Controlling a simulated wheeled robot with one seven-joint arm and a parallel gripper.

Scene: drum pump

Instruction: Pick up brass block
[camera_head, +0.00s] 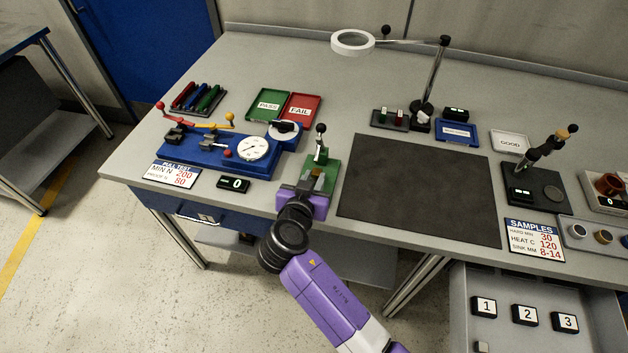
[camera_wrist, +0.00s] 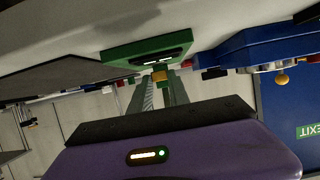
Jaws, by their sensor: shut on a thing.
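The brass block (camera_wrist: 160,76) is a small yellow cube between my fingertips in the wrist view. My gripper (camera_head: 314,183) is shut on it, beside a green fixture (camera_head: 329,178) with an upright black-knobbed lever. The green fixture also shows just past the block in the wrist view (camera_wrist: 120,54). In the head view the block is mostly hidden by my gripper. I cannot tell whether the block still touches the fixture.
A blue pull-test rig (camera_head: 205,155) with a dial stands left of my gripper. A dark mat (camera_head: 420,190) lies clear to the right. Green PASS (camera_head: 268,105) and red FAIL (camera_head: 300,110) trays lie behind. An open drawer (camera_head: 535,335) holds numbered blocks.

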